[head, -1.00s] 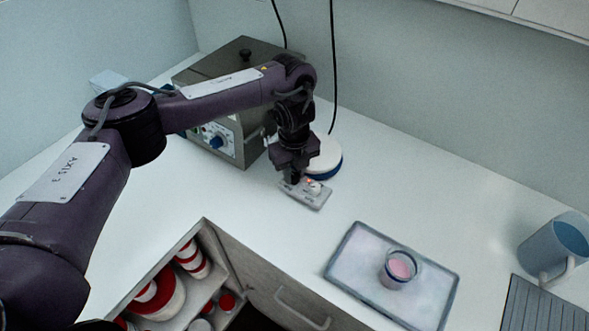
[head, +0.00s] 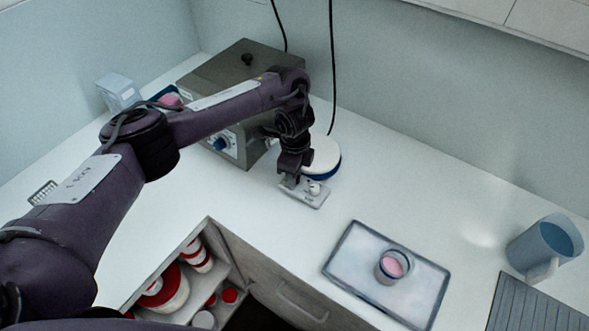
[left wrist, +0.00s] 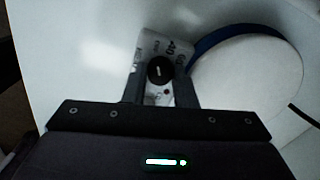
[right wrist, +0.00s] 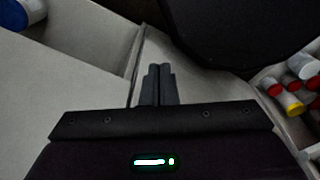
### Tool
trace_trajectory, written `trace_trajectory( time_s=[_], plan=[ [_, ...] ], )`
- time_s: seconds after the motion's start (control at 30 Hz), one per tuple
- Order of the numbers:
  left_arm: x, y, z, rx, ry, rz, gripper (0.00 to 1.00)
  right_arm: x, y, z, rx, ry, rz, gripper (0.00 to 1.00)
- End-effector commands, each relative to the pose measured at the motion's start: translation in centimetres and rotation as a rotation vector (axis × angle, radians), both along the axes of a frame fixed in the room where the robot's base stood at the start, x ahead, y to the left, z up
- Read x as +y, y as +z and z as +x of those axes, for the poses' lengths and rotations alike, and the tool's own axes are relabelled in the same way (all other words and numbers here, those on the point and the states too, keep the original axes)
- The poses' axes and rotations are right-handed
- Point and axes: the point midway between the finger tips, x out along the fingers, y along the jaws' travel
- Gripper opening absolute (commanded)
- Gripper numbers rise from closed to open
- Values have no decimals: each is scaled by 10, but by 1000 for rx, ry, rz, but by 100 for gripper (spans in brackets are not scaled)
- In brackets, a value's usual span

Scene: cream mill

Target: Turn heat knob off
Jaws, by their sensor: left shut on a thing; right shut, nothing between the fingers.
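The round hotplate (head: 322,155) with a white top and blue rim stands near the wall, with its light grey control panel (head: 318,200) in front. In the left wrist view, the dark round heat knob (left wrist: 160,70) with a pale mark sits on the panel among printed numbers. My left gripper (head: 290,183) points down at the panel; it also shows in the left wrist view (left wrist: 160,85), its fingers on either side of the knob and shut on it. My right gripper (right wrist: 159,72) is shut and empty, away from the hotplate.
A grey metal bath (head: 240,75) with a blue knob stands behind my left arm. A tray (head: 340,277) holding a glass of pink cream (head: 393,266) lies to the right, near a blue jug (head: 545,245). Below, an open drawer (head: 235,285) holds red-and-white jars.

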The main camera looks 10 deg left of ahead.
Motion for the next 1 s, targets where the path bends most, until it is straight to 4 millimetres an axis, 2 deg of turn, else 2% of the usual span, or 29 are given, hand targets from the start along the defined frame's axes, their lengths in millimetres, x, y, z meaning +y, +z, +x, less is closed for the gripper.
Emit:
trace_trajectory(
  time_s=[0.6,0.63,0.77,1.0],
  plan=[
    [0,3,3,-7,41,-2,2,0,3,0,0,0,0,0],
    [0,3,3,-7,41,-2,28,0,3,0,0,0,0,0],
    [0,2,2,-6,40,-2,45,0,3,0,0,0,0,0],
    [0,1,2,-7,40,-2,46,0,3,-1,1,0,0,0]
  ],
)
